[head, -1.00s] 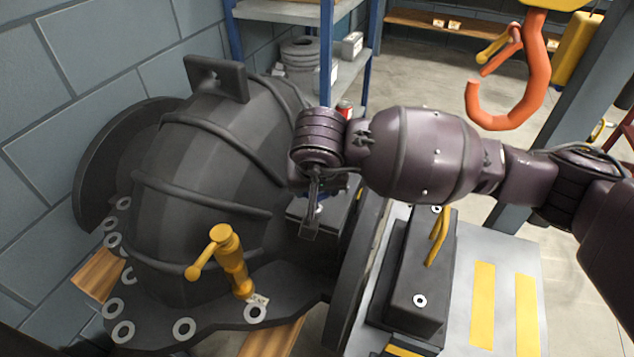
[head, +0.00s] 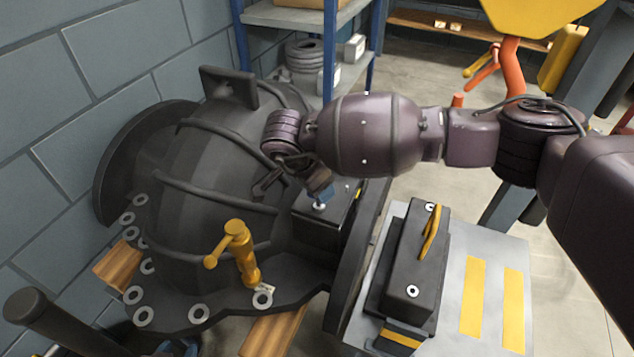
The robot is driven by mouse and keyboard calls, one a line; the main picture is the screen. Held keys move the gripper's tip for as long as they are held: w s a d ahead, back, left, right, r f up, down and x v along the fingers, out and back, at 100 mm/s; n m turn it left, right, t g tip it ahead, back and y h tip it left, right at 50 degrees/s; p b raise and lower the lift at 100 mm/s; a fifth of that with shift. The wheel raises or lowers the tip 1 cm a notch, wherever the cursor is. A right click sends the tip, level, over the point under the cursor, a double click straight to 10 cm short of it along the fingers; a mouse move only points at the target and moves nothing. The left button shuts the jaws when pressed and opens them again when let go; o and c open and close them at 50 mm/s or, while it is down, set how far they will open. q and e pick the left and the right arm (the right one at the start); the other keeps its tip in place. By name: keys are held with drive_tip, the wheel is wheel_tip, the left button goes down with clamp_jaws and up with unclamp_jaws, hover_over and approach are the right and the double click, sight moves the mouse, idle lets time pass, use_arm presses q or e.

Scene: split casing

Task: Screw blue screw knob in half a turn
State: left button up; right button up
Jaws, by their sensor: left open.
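The blue screw knob (head: 325,194) shows as a small blue patch above a bright metal seat on a black block at the right side of the dark casing (head: 210,160). My left gripper (head: 292,184) is open. Its arm reaches across from the right of the view. One finger points down-left over the casing and the other is close beside the blue knob, partly covering it. I cannot tell whether that finger touches the knob. No thing is visible between the fingers.
A yellow T-handled screw (head: 238,255) stands on the casing flange. A dark box with a yellow handle (head: 415,265) sits on the grey plate (head: 495,245) at right. An orange hook (head: 508,70) hangs at the upper right. A blue-framed shelf (head: 290,16) stands behind.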

drive_tip(key=shift+w+r+m, duration=0.1)
drive_tip(key=shift+m, duration=0.9)
drive_tip(key=m+g, duration=0.1)
drive_tip(key=m, duration=0.1)
drive_tip(key=shift+m+g+h+p, duration=0.3)
drive_tip(key=shift+h+p, duration=0.05)
drive_tip(key=shift+h, duration=0.05)
drive_tip(key=m+g, duration=0.1)
drive_tip(key=m, duration=0.1)
drive_tip(key=m+g, duration=0.1)
drive_tip(key=m, duration=0.2)
drive_tip(key=shift+w+a, duration=0.1)
drive_tip(key=shift+w, duration=0.1)
drive_tip(key=m+g, duration=0.1)
drive_tip(key=m, duration=0.2)
drive_tip(key=m+g+y+p, duration=0.1)
drive_tip(key=m, duration=0.1)
drive_tip(key=shift+w+m, duration=0.15)
drive_tip(key=shift+m, duration=0.25)
drive_tip(key=shift+m+g+y+p, duration=0.4)
drive_tip(key=shift+m+g, duration=0.1)
drive_tip(key=shift+m, duration=1.2)
drive_tip(key=o, duration=0.9)
drive_tip(key=shift+w, duration=0.1)
